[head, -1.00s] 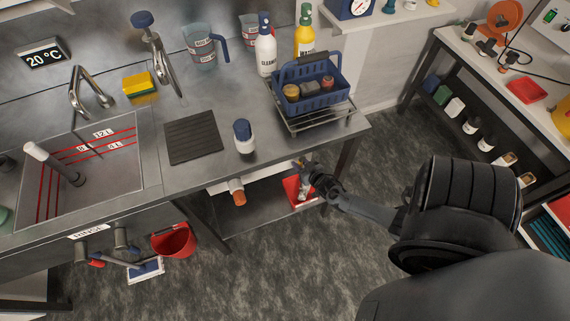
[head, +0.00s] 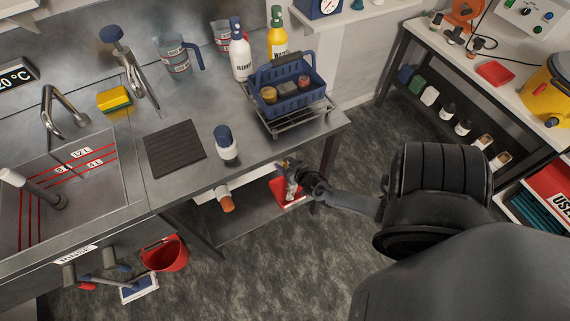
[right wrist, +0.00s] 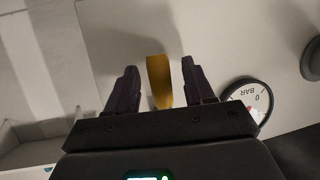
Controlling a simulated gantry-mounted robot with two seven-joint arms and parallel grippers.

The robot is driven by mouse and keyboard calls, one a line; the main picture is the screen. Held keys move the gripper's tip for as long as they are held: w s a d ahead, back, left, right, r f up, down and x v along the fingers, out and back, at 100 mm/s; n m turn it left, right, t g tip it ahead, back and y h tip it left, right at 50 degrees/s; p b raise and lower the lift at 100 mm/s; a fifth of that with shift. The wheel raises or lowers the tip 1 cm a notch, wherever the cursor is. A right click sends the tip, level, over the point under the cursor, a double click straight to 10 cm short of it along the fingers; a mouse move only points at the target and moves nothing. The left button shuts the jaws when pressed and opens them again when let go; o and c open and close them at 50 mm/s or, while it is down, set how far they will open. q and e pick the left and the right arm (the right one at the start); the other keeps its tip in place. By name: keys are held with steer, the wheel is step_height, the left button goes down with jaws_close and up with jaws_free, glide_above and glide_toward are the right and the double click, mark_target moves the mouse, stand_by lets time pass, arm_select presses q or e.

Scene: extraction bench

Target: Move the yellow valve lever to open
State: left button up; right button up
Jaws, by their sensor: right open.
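The yellow valve lever (right wrist: 160,82) stands between the two dark fingers of my right gripper (right wrist: 159,64) in the right wrist view. The fingers are open. A clear gap shows on the lever's left; it is much closer to the right finger, and I cannot tell whether they touch. In the head view my right gripper (head: 287,167) is at the bench's front edge, below the blue basket. The lever is too small there to make out clearly. My left gripper is out of view.
A round gauge marked BAR (right wrist: 248,100) sits right of the fingers in the wrist view. In the head view, a blue basket (head: 290,103) stands on a wire rack near the bench corner. A white bottle with a blue cap (head: 226,148) stands left of my gripper. Grey floor lies in front.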

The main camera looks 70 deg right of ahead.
steer(key=shift+s+a+r, duration=0.2)
steer(key=shift+s+r, duration=0.05)
steer(key=shift+s, duration=0.05)
steer(key=p+v, duration=0.3)
steer(key=v, duration=0.7)
steer(key=shift+f, duration=0.15)
